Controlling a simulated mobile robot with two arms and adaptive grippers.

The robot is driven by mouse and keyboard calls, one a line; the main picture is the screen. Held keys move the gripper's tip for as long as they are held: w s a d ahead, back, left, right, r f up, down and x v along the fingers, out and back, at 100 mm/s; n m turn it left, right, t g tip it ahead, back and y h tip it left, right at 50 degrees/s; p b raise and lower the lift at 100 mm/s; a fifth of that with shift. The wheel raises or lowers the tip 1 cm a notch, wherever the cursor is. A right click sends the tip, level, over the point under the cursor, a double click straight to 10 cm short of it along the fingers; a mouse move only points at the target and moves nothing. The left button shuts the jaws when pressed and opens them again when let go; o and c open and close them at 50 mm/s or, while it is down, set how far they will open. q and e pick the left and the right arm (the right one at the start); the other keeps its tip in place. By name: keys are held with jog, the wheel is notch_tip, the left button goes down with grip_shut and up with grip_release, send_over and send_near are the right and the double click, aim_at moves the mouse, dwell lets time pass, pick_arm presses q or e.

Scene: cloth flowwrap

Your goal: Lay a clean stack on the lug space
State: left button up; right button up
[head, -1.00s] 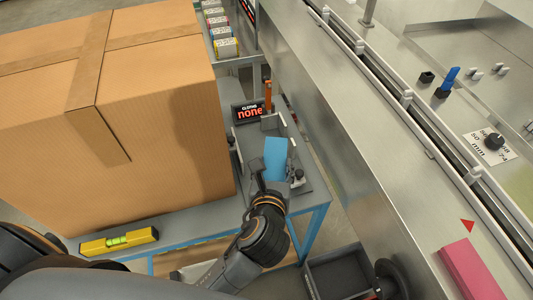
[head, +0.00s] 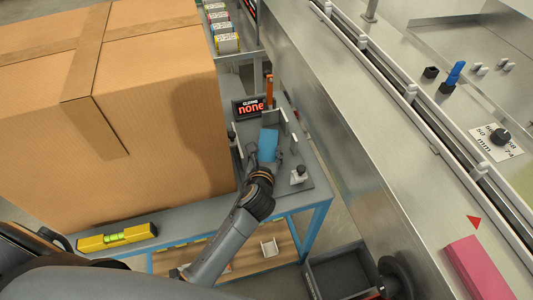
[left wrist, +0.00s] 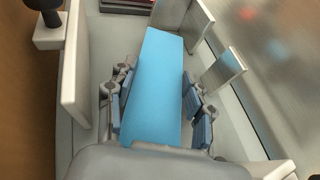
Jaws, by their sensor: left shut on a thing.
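A blue folded stack (head: 268,144) is held by my left gripper (head: 264,160) over the grey fixture on the blue-framed table. In the left wrist view the blue stack (left wrist: 154,88) lies lengthwise between the two finger pads of my left gripper (left wrist: 158,112), which is shut on it. Upright metal plates (left wrist: 222,70) stand beside the stack. I cannot tell whether the stack touches the fixture floor. A steel conveyor channel (head: 410,92) runs along the right. My right gripper is not in view.
A large cardboard box (head: 160,130) fills the left. A yellow level (head: 117,237) lies at the table's front left. A pink block (head: 478,268) and a dark bin (head: 340,272) are at lower right.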

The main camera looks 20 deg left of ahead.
pick_arm(q)
jog(key=shift+f, duration=0.2)
jog(key=o, duration=0.6)
jog(key=shift+c, duration=0.2)
